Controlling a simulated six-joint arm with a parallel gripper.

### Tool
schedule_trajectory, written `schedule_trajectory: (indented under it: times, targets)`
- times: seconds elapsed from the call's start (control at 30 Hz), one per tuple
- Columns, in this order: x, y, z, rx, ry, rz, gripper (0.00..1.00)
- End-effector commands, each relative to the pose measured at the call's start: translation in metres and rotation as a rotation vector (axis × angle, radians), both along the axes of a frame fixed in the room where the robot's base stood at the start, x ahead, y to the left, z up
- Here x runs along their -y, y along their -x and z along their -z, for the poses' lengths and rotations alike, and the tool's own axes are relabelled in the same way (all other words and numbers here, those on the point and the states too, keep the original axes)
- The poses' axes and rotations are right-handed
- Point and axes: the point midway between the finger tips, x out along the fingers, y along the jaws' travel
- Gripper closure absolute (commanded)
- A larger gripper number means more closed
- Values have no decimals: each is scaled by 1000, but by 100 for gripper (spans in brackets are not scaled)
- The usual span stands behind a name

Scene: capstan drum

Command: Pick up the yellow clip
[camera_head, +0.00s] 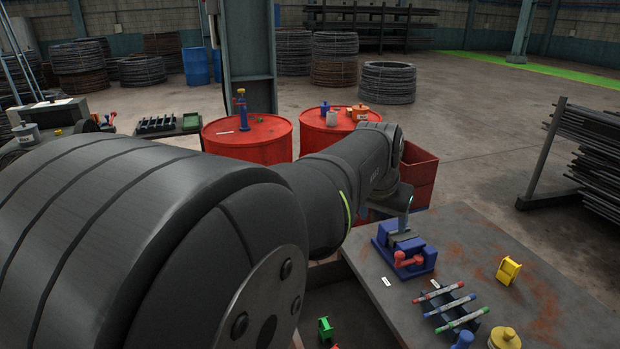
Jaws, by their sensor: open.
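The yellow clip (509,270) stands on the rusty grey worktable at the right, apart from the other things there. My gripper (405,222) is at the end of my dark arm, above or beside the blue vise (405,255) with its red handle. It is well to the left of and farther back than the yellow clip. It is open; its fingers are small here and I see nothing held. How close the fingers are to the vise is hard to tell.
On the worktable (560,318), a dark rack (464,311) holds several coloured-tipped rods in front of the clip. A yellow round-topped item (504,338) sits near the bottom edge. A green clip (325,328) is lower left. Red drums (250,140) stand behind. The table around the yellow clip is clear.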

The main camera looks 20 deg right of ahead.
Motion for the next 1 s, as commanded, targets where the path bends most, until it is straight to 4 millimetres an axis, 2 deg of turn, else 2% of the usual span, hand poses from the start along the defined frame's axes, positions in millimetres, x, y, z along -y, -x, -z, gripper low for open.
schedule_trajectory:
  times: [0.03,0.23,0.47,0.6,0.8,0.9,1.0]
  targets:
    - [23,-6,2,-4,-5,30,34]
    - [108,-22,9,-9,-13,143,34]
    - [207,-22,33,-14,-20,274,34]
    - [267,-13,56,-17,-26,354,34]
    - [343,12,97,-20,-33,464,34]
    - [371,25,114,-21,-34,508,34]
    - [390,35,127,-21,-34,537,34]
